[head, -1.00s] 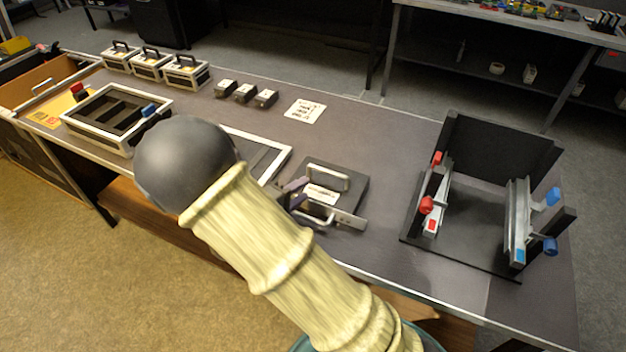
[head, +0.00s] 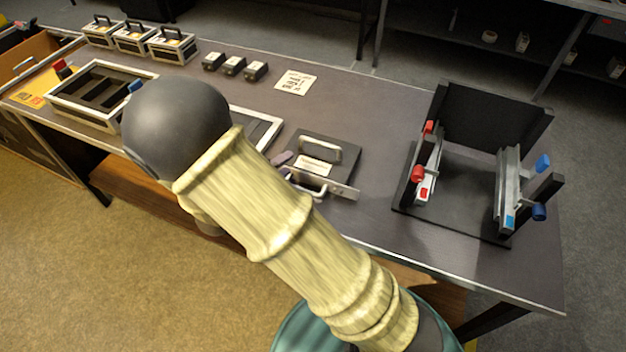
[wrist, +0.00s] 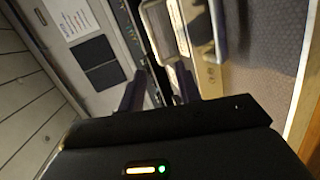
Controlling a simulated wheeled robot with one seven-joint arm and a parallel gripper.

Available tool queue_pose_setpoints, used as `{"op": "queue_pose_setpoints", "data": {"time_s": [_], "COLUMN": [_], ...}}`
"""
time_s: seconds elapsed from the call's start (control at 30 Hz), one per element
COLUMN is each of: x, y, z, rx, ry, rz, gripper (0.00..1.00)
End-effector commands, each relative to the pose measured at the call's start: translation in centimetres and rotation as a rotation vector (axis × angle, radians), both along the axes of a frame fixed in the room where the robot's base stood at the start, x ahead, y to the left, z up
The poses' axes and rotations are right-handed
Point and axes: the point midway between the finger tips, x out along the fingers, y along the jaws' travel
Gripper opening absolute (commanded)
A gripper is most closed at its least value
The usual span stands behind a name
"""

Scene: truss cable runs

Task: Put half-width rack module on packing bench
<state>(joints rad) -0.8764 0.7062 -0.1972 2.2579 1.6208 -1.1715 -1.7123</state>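The half-width rack module (head: 345,163) is a dark flat box with a pale label, two silver handles and a metal front plate. It lies flat on the grey-topped bench (head: 385,120), which I take to be the packing bench, right of a silver-rimmed frame. My gripper's purple fingertip (head: 282,158) shows at the module's left edge; my arm hides most of the gripper. In the wrist view, the two dark purple fingers of my gripper (wrist: 160,90) stand apart beside silver handle parts (wrist: 157,30). I see nothing clamped between them; contact with the handle is unclear.
A black rack stand (head: 450,200) with red and blue knobs stands on the right. A divided tray (head: 75,112), several small cases (head: 170,45), small black blocks (head: 233,65) and a paper sheet (head: 295,82) lie left and behind. Bare top lies between module and stand.

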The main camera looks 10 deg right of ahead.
Motion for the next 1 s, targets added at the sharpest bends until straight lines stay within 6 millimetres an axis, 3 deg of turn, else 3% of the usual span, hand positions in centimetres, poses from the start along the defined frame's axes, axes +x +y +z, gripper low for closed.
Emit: {"op": "queue_pose_setpoints", "data": {"time_s": [0.23, 0.43, 0.57, 0.7, 0.9, 1.0], "x": [3.6, 2.5, -0.3, -4.7, -11.3, -12.7], "y": [-0.8, -1.3, -2.4, -4.8, -8.9, -10.0], "z": [-0.1, 0.8, 1.5, 2.3, 2.9, 3.0], "rx": [0.552, 0.965, 1.155, 1.272, 1.281, 1.266], "ry": [-0.05, 0.015, 0.102, 0.208, 0.307, 0.322], "rz": [0.09, 0.076, 0.003, -0.138, -0.379, -0.438], "gripper": [0.34, 0.34, 0.34, 0.34, 0.34, 0.34]}}
